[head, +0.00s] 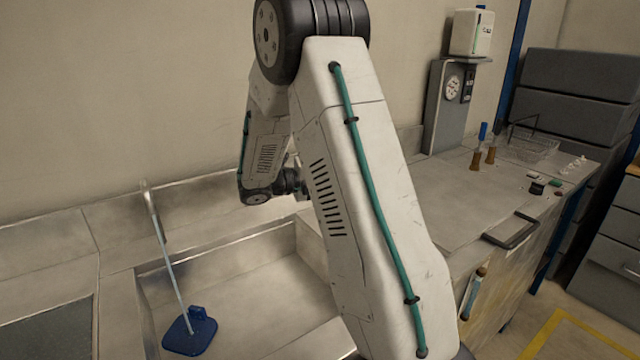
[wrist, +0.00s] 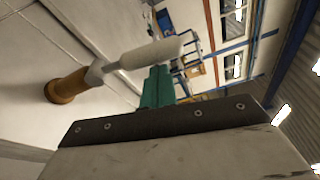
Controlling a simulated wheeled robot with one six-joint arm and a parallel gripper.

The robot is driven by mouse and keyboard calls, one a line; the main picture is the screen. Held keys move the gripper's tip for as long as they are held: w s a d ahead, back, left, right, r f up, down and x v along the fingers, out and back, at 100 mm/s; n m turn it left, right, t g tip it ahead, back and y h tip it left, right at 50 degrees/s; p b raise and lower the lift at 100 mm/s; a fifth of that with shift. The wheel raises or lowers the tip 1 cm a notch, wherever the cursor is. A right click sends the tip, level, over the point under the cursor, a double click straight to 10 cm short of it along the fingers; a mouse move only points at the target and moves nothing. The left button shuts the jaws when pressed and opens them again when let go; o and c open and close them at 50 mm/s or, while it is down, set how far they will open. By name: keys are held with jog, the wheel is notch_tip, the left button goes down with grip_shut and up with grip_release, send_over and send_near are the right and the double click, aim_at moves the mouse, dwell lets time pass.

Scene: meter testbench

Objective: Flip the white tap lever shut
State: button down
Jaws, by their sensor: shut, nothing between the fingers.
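The tap shows in the wrist view as a brass-coloured base (wrist: 66,87) on a pale surface, with a grey joint and a white lever (wrist: 150,53) reaching toward the right of the picture. My gripper (wrist: 158,72) has green fingers, held together with nothing between them. The fingertips are right at the lever near its free end, overlapping it in the picture; I cannot tell whether they touch. In the head view my arm covers this area, and neither the tap nor the fingertips can be seen.
A sink basin (head: 262,284) lies left of my arm, with a blue-headed tool (head: 190,332) on a long pale handle leaning in it. The right bench (head: 440,190) holds a wire basket (head: 528,146), a gauge panel (head: 450,100) and small items. Grey drawers (head: 575,95) stand behind.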

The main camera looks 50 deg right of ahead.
jog(key=shift+w+r, duration=0.1)
jog(key=shift+w, duration=0.45)
dwell(0.4)
jog(key=w+a, duration=0.1)
jog(key=a, duration=1)
jog(key=shift+w+a, duration=0.15)
jog(key=shift+a, duration=0.1)
